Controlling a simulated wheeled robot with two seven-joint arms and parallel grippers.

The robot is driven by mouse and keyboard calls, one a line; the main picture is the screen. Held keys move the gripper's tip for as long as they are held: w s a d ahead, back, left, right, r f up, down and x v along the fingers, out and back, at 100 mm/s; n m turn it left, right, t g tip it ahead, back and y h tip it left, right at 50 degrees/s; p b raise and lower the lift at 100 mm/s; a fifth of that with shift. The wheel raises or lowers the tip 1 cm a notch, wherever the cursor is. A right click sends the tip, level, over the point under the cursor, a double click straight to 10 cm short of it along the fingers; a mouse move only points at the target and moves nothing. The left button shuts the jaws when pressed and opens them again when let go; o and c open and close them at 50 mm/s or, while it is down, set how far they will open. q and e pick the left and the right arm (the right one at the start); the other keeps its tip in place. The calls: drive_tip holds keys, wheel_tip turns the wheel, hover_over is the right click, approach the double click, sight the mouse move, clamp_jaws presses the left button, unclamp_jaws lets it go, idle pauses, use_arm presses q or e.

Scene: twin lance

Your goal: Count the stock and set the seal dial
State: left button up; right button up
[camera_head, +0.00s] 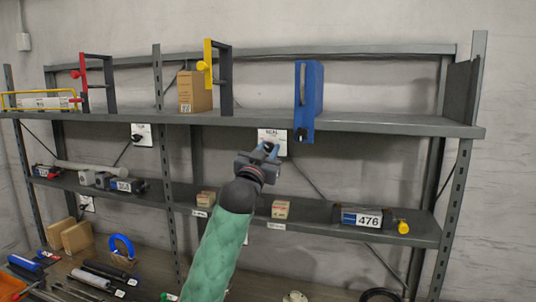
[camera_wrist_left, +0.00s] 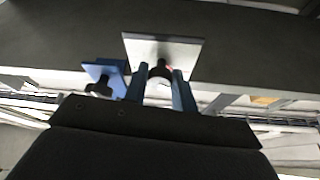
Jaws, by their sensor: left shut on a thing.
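A white plate with a dark dial knob (camera_head: 277,149) is on the back wall below the upper shelf. In the left wrist view the blue fingers (camera_wrist_left: 160,88) are shut on the dial knob (camera_wrist_left: 159,72), in front of the white plate (camera_wrist_left: 185,50). Small cartons stand on the middle shelf, one left (camera_head: 205,198) and one right (camera_head: 281,208) of my arm. A counter (camera_head: 362,218) on that shelf reads 476. My right gripper is not in view.
A blue upright block (camera_head: 309,95) overhangs the upper shelf edge (camera_head: 380,123) close to my gripper. Yellow (camera_head: 219,75) and red (camera_head: 97,80) handled frames and a carton (camera_head: 194,92) stand further left. Another knob plate (camera_head: 142,135) is left. Tools crowd the bench.

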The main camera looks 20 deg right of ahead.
use_arm(q)
drive_tip(key=m+g+h+b, duration=0.1)
drive_tip(key=m, duration=0.2)
drive_tip(key=shift+w+a+b, duration=0.1)
drive_tip(key=shift+a+b, duration=0.05)
drive_tip(key=shift+b, duration=0.15)
drive_tip(key=m+g, duration=0.1)
drive_tip(key=m, duration=0.1)
drive_tip(key=shift+m+h+b, duration=0.4)
drive_tip(key=m+g, duration=0.2)
drive_tip(key=m, duration=0.1)
drive_tip(key=shift+r+m+h+b, duration=0.1)
drive_tip(key=shift+m+h+b, duration=0.2)
drive_tip(key=shift+b, duration=0.05)
drive_tip(key=shift+m, duration=0.5)
drive_tip(key=shift+r+m+g, duration=0.1)
drive_tip(key=shift+m+g, duration=0.5)
drive_tip(key=shift+m, duration=0.2)
drive_tip(key=shift+m+g, duration=0.3)
drive_tip(key=shift+m, duration=0.7)
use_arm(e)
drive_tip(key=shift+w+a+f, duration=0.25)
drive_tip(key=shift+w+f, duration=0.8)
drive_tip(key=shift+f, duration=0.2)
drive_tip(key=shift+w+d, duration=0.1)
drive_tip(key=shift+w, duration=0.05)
